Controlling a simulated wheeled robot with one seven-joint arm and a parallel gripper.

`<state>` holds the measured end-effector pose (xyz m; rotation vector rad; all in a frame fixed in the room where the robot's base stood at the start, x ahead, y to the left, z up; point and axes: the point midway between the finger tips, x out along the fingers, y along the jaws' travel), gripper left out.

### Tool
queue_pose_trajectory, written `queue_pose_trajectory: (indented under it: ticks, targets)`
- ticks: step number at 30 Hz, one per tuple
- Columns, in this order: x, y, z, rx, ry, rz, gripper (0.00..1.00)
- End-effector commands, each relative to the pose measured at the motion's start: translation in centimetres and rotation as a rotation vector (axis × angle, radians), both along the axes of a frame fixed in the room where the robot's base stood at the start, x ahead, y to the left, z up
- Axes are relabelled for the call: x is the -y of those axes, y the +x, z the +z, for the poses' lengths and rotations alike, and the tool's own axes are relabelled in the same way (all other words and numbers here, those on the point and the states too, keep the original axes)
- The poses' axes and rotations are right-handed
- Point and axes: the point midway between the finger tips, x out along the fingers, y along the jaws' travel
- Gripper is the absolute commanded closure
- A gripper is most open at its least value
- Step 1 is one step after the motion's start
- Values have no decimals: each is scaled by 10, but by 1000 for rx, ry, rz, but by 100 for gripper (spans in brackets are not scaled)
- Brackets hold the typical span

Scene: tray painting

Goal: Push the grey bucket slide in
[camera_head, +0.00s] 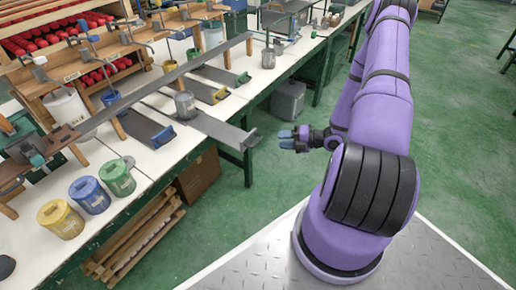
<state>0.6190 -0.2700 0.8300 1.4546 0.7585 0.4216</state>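The grey bucket slide (218,128) is a flat grey strip on the white table. Its outer end has an upright grey end plate (249,140) and sticks out past the table's front edge. A grey metal bucket (185,105) appears to stand on or beside its inner part. My gripper (286,139), with blue-grey fingertips, is to the right of the end plate, a short gap away in the picture. It seems empty. Whether the fingers are apart is too small to tell.
Slides with blue (162,137), yellow (220,96) and green (243,79) ends lie alongside. Yellow (61,219), blue (89,195) and green (117,178) buckets stand at front left. A long grey bar (150,86) crosses above the table. A grey bin (288,101) is on the floor.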

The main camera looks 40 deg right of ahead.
Motion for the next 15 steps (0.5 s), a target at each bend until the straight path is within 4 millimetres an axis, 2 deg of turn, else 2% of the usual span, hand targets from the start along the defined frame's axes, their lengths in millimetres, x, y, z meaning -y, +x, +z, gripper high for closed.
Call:
queue_pose_trajectory:
  ticks: [4,8,15]
  targets:
    - [-1,1,-7,-15,24,-25,62]
    - [-9,9,-9,-15,24,-23,62]
    - [-37,39,-18,-15,23,-20,62]
